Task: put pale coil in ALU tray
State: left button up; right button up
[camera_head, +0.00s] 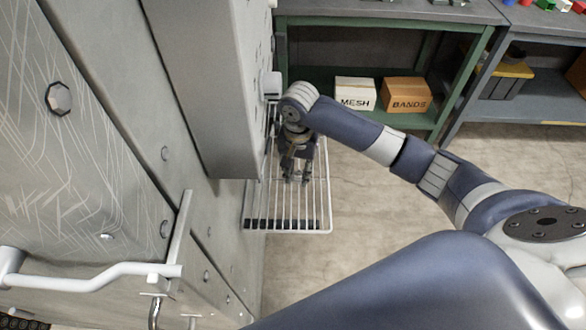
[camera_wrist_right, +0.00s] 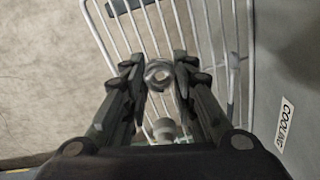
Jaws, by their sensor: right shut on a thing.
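My right gripper (camera_head: 297,176) is over the white wire rack (camera_head: 329,200) in the head view, pointing down. In the right wrist view, the right gripper (camera_wrist_right: 160,78) is shut on a small grey ring-shaped piece that looks like the pale coil (camera_wrist_right: 160,68). The coil sits between the two fingertips, with the wire bars behind it. I cannot tell whether it touches the bars. A small pale round piece (camera_wrist_right: 164,128) shows lower down between the fingers; I cannot tell what it is. No ALU tray can be made out. My left gripper is not in view.
A grey panelled wall with a white handle (camera_head: 90,280) stands at left, close to the rack. A COOLING label (camera_wrist_right: 285,125) is beside the rack. A green shelf holds a MESH box (camera_head: 355,95) and a BANDS box (camera_head: 405,96). The floor (camera_head: 375,205) right of the rack is clear.

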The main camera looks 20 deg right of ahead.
aim_at(298, 196)
jog(key=shift+f, duration=4)
jog(key=o, duration=0.7)
jog(key=shift+f, duration=0.15)
jog(key=shift+o, duration=0.2)
